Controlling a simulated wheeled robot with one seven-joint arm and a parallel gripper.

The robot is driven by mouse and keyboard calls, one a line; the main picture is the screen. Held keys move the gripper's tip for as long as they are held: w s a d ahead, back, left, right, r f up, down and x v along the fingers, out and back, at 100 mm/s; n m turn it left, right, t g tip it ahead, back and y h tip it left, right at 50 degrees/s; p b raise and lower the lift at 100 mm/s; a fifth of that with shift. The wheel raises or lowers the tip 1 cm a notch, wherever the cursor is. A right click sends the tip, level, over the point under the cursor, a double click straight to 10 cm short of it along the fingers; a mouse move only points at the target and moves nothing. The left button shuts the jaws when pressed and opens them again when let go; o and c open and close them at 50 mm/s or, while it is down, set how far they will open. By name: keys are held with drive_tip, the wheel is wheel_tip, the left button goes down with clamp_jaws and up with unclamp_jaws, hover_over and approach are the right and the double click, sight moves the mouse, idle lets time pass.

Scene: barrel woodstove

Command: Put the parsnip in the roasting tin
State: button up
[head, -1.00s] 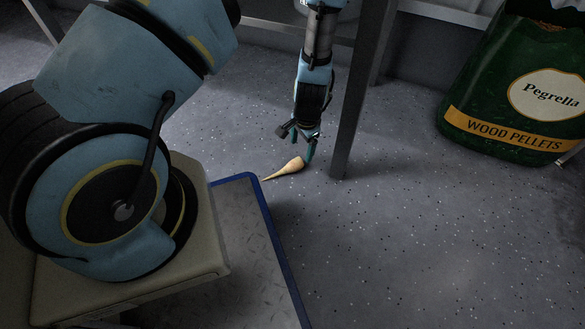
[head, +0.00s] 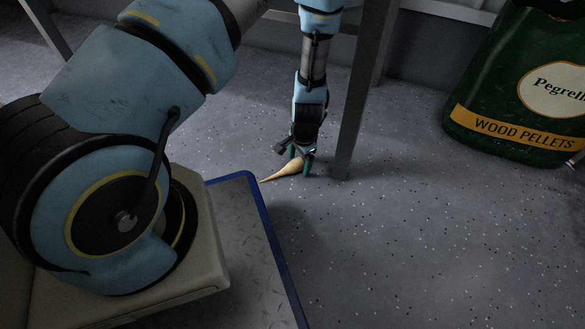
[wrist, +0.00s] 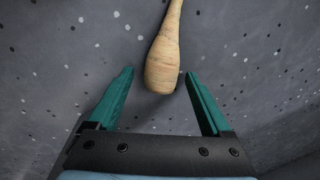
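The parsnip (head: 288,169) lies on the speckled grey floor in the head view, its thin tip pointing left. In the wrist view the parsnip's thick end (wrist: 163,62) reaches just between the gripper's fingertips. My gripper (head: 302,159) points down at the parsnip's thick end, close to the floor. In the wrist view my gripper (wrist: 157,75) is open, with a teal finger on each side and gaps between the fingers and the parsnip. The roasting tin is not seen in either view.
A dark metal leg (head: 352,115) stands on the floor just right of my gripper. A green wood pellet bag (head: 515,95) stands at the upper right. The floor at the centre right is clear. The blue-edged plate of my base lies nearby.

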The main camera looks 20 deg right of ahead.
clamp_jaws()
idle(0.5)
